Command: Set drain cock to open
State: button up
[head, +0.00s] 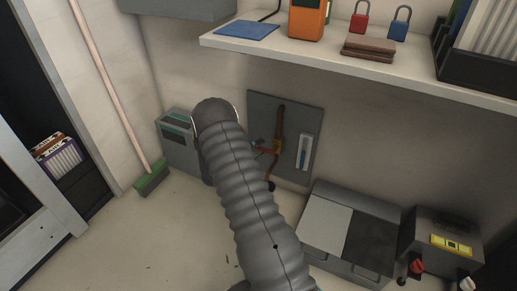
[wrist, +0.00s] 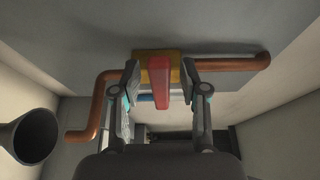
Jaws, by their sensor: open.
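The drain cock has a brass body (wrist: 142,56) on a copper pipe (wrist: 107,100) and a red lever handle (wrist: 159,84). In the head view the red handle (head: 266,151) points left from the brass body (head: 277,146) on a grey wall panel (head: 262,104). My gripper (wrist: 160,70) is open, with one finger on each side of the red handle in the wrist view. Gaps seem to show between the handle and both fingers; contact cannot be told. In the head view my arm hides most of the gripper.
A gauge strip (head: 303,152) is right of the pipe on the panel. A dark funnel-like opening (wrist: 30,136) is at left in the wrist view. A grey box (head: 180,147) stands left, a lidded bin (head: 325,223) lower right, and a shelf (head: 380,71) overhangs above.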

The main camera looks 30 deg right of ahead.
grip_shut()
jog(key=shift+r, duration=0.1)
